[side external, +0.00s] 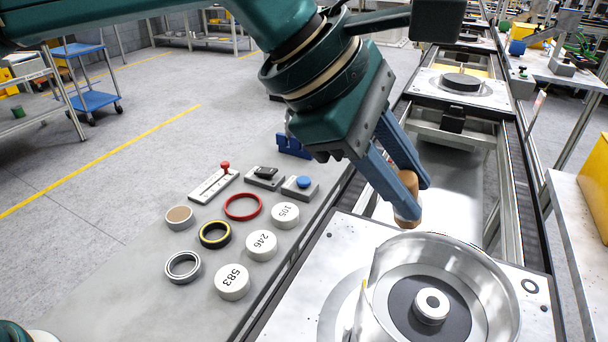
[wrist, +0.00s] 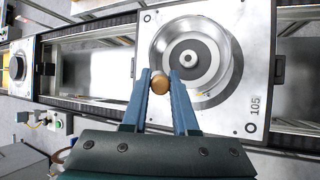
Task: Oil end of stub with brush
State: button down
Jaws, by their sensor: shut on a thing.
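My gripper (side external: 406,198) is shut on the brush (side external: 409,187), a short brown wooden piece with a pale lower end. In the wrist view the brush shows as a round brown top (wrist: 160,84) between the two blue fingers. The stub (side external: 432,304) is a pale round hub with a hole, standing on a dark disc inside a shiny metal housing (side external: 493,270). In the wrist view the stub (wrist: 189,58) lies up and right of the brush. The brush is above the housing's far rim, apart from the stub.
The housing sits on a pale pallet (side external: 352,240) marked 105 in the wrist view. Left of the conveyor, a grey table (side external: 125,262) carries numbered white pots (side external: 232,281), rings (side external: 242,207) and small devices. Another pallet (side external: 463,90) stands farther along the conveyor.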

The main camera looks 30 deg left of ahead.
jog(key=shift+m+t+h, duration=0.3)
jog(key=shift+m+h, duration=0.4)
jog(key=shift+h, duration=0.2)
jog(key=shift+s+d+f, duration=0.55)
jog(key=shift+s+f, duration=0.1)
jog(key=shift+f, duration=0.45)
jog(key=shift+s+d+f, duration=0.5)
jog(key=shift+s+f, duration=0.15)
jog(key=shift+f, duration=0.45)
jog(key=shift+s+d+f, duration=0.55)
jog(key=shift+s+f, duration=0.1)
jog(key=shift+f, duration=0.45)
jog(key=shift+d, duration=0.1)
